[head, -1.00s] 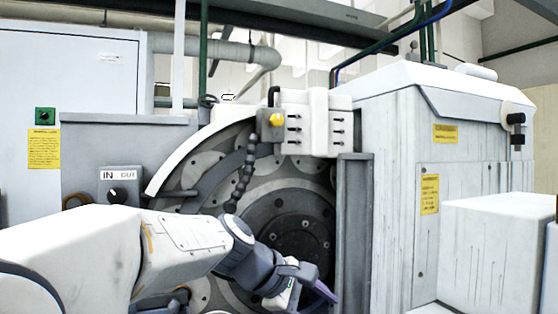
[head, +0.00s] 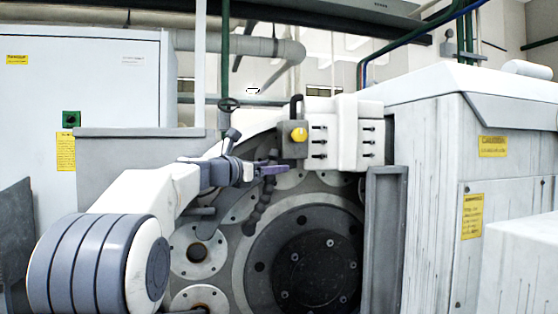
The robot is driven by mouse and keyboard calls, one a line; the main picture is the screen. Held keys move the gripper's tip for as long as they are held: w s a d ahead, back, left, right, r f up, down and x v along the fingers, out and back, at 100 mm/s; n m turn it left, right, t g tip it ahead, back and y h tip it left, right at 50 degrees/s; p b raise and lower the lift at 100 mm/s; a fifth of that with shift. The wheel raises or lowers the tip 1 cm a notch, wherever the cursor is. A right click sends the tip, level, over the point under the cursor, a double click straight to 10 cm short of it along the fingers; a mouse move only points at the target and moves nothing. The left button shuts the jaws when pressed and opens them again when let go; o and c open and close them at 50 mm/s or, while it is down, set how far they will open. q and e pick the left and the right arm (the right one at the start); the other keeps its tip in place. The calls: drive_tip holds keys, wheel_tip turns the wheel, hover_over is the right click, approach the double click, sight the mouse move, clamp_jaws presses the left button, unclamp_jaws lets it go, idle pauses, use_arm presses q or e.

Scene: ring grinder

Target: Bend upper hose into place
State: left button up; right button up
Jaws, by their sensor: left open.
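The upper hose (head: 258,208) is a dark, beaded, segmented hose. It hangs in front of the grinder's round face, below and left of the block with the yellow knob (head: 299,134). Its lower end points down toward the large dark disc. My left gripper (head: 275,169) is open at the top of the hose, just below and left of the knob block. Its purple-tipped fingers overlap the hose's upper part in the view, and I cannot tell whether they touch it. The hose's upper end is hidden behind the gripper. My right gripper is out of view.
The large dark grinding disc (head: 305,258) fills the lower middle. A white valve block (head: 345,132) stands right of the knob, above a grey upright panel (head: 385,240). A white machine housing (head: 440,150) stands at right. A grey cabinet (head: 120,155) stands behind my left arm.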

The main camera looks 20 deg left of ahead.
use_arm(q)
drive_tip(key=shift+p+x, duration=0.45)
drive_tip(key=shift+x, duration=1.1)
drive_tip(key=shift+c, duration=0.4)
clamp_jaws()
